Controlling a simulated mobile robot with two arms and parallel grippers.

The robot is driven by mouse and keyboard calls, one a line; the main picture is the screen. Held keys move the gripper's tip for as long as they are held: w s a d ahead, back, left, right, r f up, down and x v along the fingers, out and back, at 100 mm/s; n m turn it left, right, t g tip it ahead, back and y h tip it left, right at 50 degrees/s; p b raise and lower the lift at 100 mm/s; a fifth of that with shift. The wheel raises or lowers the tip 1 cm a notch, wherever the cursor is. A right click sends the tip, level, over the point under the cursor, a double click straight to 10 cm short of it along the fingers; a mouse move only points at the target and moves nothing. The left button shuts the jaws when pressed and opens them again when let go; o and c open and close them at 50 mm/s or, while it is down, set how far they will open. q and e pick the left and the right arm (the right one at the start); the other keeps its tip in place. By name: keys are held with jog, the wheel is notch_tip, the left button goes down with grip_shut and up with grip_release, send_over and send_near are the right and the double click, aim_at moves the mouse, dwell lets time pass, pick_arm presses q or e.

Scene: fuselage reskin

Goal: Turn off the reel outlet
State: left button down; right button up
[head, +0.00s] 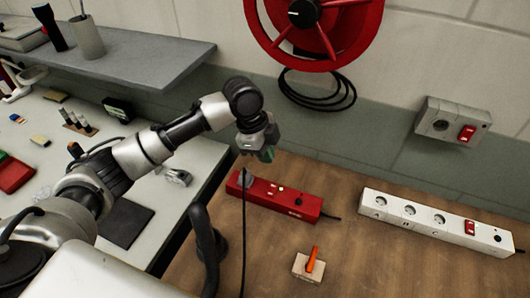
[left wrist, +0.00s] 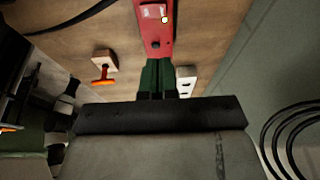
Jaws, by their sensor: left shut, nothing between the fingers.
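No label shows which fixture is the reel outlet. A red outlet strip (head: 280,197) lies on the wooden bench, with a grey plug at its left end and a small white spot on top. It also shows in the left wrist view (left wrist: 155,35), just beyond my fingers. A grey wall socket (head: 450,122) with a red rocker switch (head: 467,132) is on the wall at right. A white strip (head: 420,218) marked A, B, C has a red switch (head: 470,227). My left gripper (head: 266,155) is shut and empty above the red strip's left part; its green fingertips (left wrist: 158,70) are together. My right gripper is not seen.
A red reel (head: 352,38) with hanging black cable is on the wall. A small block with an orange lever (head: 309,265) lies on the bench front. A grey shelf (head: 140,62) and cluttered white table are at left.

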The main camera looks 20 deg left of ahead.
aim_at(276, 187)
pick_arm(q)
jog(key=x, duration=0.3)
jog(key=p+x, duration=0.1)
jog(key=x, duration=0.2)
jog(key=p+x, duration=0.1)
jog(key=x, duration=0.2)
jog(key=shift+w+a+f, duration=0.1)
jog(key=shift+a+f, duration=0.15)
jog(key=shift+f, duration=0.75)
jog(key=shift+w+f, duration=0.1)
jog(key=shift+f, duration=0.1)
